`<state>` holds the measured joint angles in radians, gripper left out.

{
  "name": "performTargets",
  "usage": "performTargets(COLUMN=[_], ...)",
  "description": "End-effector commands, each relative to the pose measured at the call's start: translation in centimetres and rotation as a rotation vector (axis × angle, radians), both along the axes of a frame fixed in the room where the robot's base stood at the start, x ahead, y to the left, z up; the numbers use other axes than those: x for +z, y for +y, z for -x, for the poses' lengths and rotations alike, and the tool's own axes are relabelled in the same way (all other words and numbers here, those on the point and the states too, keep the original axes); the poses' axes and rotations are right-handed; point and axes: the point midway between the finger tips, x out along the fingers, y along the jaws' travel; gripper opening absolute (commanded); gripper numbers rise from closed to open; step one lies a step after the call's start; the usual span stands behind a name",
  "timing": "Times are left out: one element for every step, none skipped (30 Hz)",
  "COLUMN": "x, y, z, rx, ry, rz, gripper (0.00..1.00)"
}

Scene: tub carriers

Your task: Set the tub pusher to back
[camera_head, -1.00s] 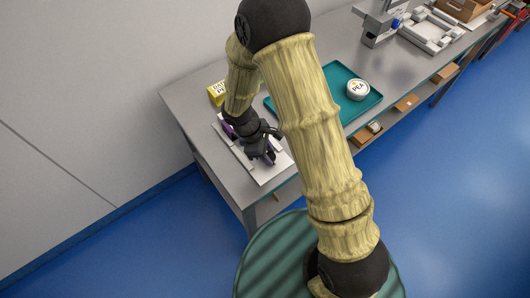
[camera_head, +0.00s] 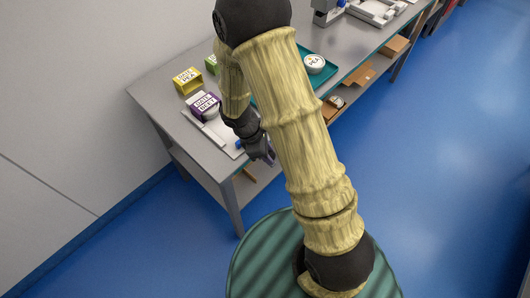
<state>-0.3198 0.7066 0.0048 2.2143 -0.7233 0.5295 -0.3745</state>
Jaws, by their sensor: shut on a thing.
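The white tub carrier (camera_head: 215,130) lies on the near left end of the grey table. A purple and white box (camera_head: 203,105) is at its back end. A small blue part (camera_head: 239,143) shows at the carrier's front end, beside my wrist; I cannot tell whether it is the tub pusher. My gripper (camera_head: 264,153) is at the table's front edge, right of the carrier. It is shut on a small purple thing (camera_head: 269,157), mostly hidden between the fingers. My arm covers the carrier's right side.
A teal tray (camera_head: 327,80) holds a white round tub (camera_head: 315,63). Grey fixtures stand farther back. The blue floor (camera_head: 430,180) is clear on the right.

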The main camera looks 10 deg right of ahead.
Motion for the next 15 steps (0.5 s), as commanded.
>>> performTargets(x=[-0.01, -0.01, -0.02, -0.02, -0.03, -0.03, -0.04, -0.03, -0.04, -0.03, -0.03, -0.03, -0.04, -0.03, -0.02], y=[-0.29, -0.31, -0.32, -0.33, -0.34, -0.34, -0.32, -0.30, -0.28, -0.26, -0.24, -0.22, -0.20, -0.19, -0.18], z=[0.36, 0.37, 0.39, 0.40, 0.42, 0.42, 0.41, 0.38, 0.36, 0.33, 0.32, 0.31, 0.28, 0.28, 0.26], rx=[-0.003, -0.003, -0.004, -0.004, -0.004, -0.004, -0.004, -0.004, -0.003, -0.003, -0.003, -0.003, -0.003, -0.003, -0.003], ry=[0.010, 0.010, 0.011, 0.011, 0.012, 0.012, 0.012, 0.011, 0.010, 0.010, 0.009, 0.009, 0.009, 0.008, 0.008], rz=[0.009, 0.009, 0.010, 0.010, 0.011, 0.011, 0.010, 0.010, 0.009, 0.008, 0.008, 0.007, 0.007, 0.007, 0.007], gripper=[0.00, 0.00, 0.00, 0.00, 0.38, 0.46, 0.51, 0.53, 0.53, 0.53, 0.53, 0.53, 0.53, 0.53, 0.53])
